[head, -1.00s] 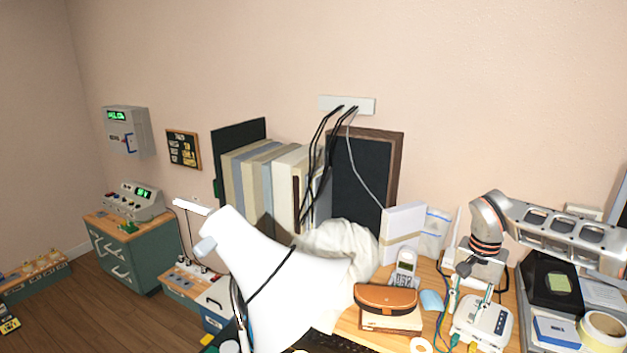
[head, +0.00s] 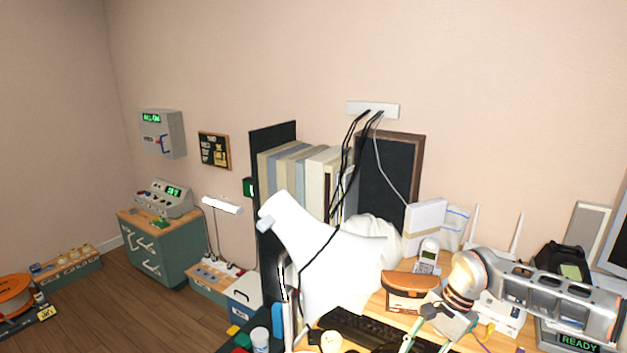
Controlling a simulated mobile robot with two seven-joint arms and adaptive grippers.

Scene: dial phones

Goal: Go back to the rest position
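My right arm comes in from the right over the desk, silver with a pale rounded joint. My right gripper (head: 424,326) is low over the desk, near the keyboard's right end, in front of the white router. Its fingers are small and partly hidden, so I cannot tell whether they are open or shut. No held object can be made out. The cordless phone (head: 428,257) stands upright behind it, apart from the gripper. My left gripper is not in view.
A big white lamp-like shape (head: 325,258) with a black cable blocks the centre. A brown case (head: 410,287), a black keyboard (head: 362,328) and a white router (head: 506,316) crowd the desk. A green cabinet (head: 160,250) stands left. Floor (head: 110,310) is clear before it.

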